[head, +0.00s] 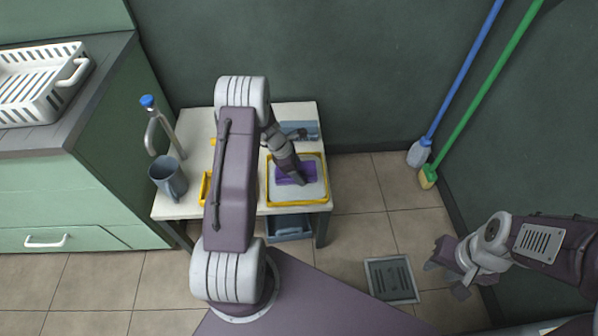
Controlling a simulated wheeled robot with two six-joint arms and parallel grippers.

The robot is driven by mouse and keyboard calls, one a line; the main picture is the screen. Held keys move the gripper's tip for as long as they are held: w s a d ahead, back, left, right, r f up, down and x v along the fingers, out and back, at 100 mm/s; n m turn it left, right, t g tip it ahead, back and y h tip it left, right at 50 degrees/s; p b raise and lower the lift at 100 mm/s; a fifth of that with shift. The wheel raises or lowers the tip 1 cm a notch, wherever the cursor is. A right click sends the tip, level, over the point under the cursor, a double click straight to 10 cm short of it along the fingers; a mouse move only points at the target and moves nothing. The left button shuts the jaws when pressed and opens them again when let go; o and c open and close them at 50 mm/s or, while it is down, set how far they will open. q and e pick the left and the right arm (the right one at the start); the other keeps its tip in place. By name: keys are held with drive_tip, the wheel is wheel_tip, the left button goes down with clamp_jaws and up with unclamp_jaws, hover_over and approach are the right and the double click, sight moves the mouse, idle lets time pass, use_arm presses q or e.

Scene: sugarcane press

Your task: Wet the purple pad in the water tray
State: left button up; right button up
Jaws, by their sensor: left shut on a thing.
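The water tray (297,203) has a yellow rim and a pale inside, and it sits at the front right of a small white table. The purple pad (309,171) is within the tray's outline. My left gripper (298,180) reaches down over the tray and is shut on the pad, covering part of it. I cannot tell how deep the pad is in the water. My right gripper (446,280) is open and empty, low over the floor at the right, well apart from the table.
My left arm hides a yellow-edged item (205,187). A blue-handled brush (420,153) and green-handled broom (429,176) lean at right.

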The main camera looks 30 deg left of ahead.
sight(302, 165)
use_arm(q)
drive_tip(key=shift+r, duration=0.1)
drive_tip(key=shift+f, duration=0.5)
idle(0.8)
idle(1.3)
wheel_tip(302, 165, up, 7)
drive_tip(key=p, duration=0.7)
drive_tip(key=shift+r, duration=0.1)
idle(0.3)
